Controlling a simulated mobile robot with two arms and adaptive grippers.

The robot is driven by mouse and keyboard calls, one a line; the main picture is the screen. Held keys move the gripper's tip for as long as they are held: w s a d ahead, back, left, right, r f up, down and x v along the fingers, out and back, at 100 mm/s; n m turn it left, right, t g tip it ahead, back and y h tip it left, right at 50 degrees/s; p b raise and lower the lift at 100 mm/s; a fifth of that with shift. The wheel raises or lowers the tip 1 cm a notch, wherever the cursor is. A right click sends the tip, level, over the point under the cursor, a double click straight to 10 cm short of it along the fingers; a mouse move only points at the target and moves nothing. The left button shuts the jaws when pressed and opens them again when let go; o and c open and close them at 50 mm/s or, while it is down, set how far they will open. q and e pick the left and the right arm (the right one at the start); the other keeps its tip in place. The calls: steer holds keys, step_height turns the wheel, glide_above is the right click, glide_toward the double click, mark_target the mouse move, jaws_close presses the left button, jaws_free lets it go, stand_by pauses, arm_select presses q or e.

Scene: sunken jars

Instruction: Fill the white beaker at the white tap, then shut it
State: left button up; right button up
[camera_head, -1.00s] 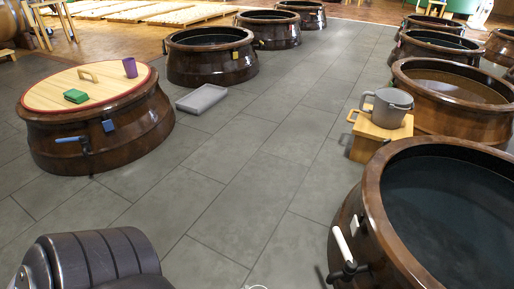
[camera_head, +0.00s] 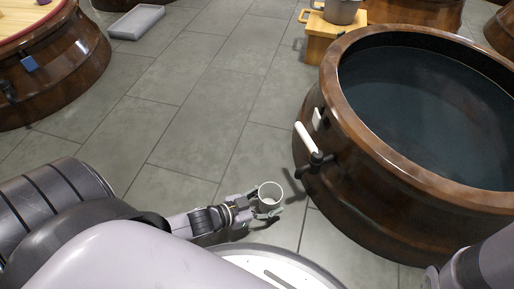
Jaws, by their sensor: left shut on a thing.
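The white beaker (camera_head: 270,196) is upright, with its open top facing up. My left gripper (camera_head: 266,206) is shut on it and holds it above the floor, left of and below the tap. What is inside the beaker is too small to tell. The white tap (camera_head: 307,139) has a white lever and a dark spout, and sits on the near left side of the large brown jar (camera_head: 312,180). The beaker is apart from the tap. My right gripper is not in view; only part of an arm shows at the lower right.
The jar is full of dark liquid (camera_head: 430,110). A small wooden stand (camera_head: 321,42) with a grey pot (camera_head: 341,11) is behind it. A grey tray (camera_head: 137,22) lies on the floor. Another jar with a wooden top (camera_head: 50,75) is at the left. The tiled floor between is clear.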

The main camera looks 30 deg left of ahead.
mark_target(261, 205)
arm_select(q)
steer(key=w+d+b, duration=0.1)
steer(key=w, duration=0.1)
steer(key=w+d+b, duration=0.1)
steer(key=w+d, duration=0.1)
steer(key=w+d+f+b, duration=0.1)
steer(key=w+b, duration=0.1)
steer(key=shift+w+d, duration=0.15)
steer(key=shift+d, duration=0.05)
steer(key=shift+w+f, duration=0.1)
steer(key=shift+f, duration=0.55)
steer(key=shift+f+b, duration=0.15)
steer(key=shift+b, duration=0.15)
steer(key=o, duration=1.4)
steer(key=shift+s+a, duration=0.2)
steer(key=shift+s, duration=0.2)
steer(key=v, duration=1.1)
steer(key=shift+r, duration=0.2)
